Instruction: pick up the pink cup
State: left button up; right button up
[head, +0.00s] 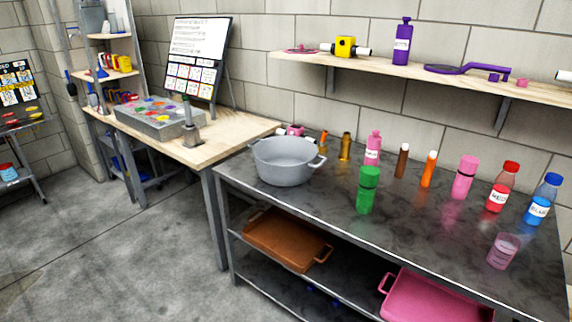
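A small translucent pink cup (503,252) stands upright near the front right of the dark metal table (420,238). It is in front of a red-capped bottle (500,188) and a blue-capped bottle (544,200), apart from both. A taller pink container (464,178) stands further back, and a pink bottle (373,148) is behind the green container (368,190). Neither of my grippers shows in the head view.
A large grey pot (284,161) stands at the table's left end. Brown and orange tubes (402,160) stand behind. A shelf (440,79) hangs above. Brown (287,238) and pink (437,298) trays lie below. The table is bare left of the cup.

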aim_at(505, 245)
jog(key=z, duration=1.45)
jog(key=i+l, duration=0.1)
jog(key=l, duration=0.15)
jog(key=i+l+u, duration=0.15)
jog(key=k+l, duration=0.05)
jog(key=l, duration=0.05)
